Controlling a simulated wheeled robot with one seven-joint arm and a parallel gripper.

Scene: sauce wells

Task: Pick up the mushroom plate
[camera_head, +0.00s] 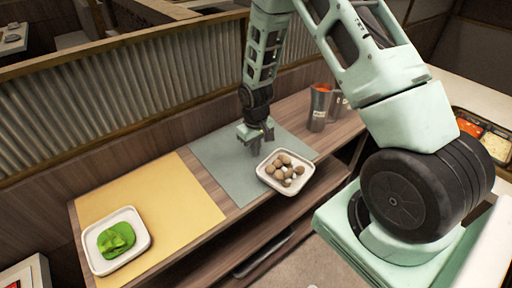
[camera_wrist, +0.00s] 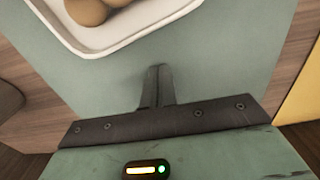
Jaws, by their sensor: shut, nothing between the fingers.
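The mushroom plate (camera_head: 285,172) is a white, rounded square plate holding several brown mushrooms (camera_head: 283,166). It rests on the grey-green mat near the front edge of the shelf. My gripper (camera_head: 255,146) points down over the same mat, just behind and left of the plate in the head view. In the wrist view the plate (camera_wrist: 125,42) shows at the upper left, with part of its rim and two mushrooms in sight. The fingers of my gripper (camera_wrist: 158,75) are shut together and empty, apart from the rim.
A white plate of green leaves (camera_head: 116,240) sits on a yellow mat (camera_head: 185,205) at left. Metal cups (camera_head: 320,108) stand behind and right of the mushroom plate. A corrugated panel (camera_head: 120,95) runs along the back. Sauce wells (camera_head: 484,135) are at far right.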

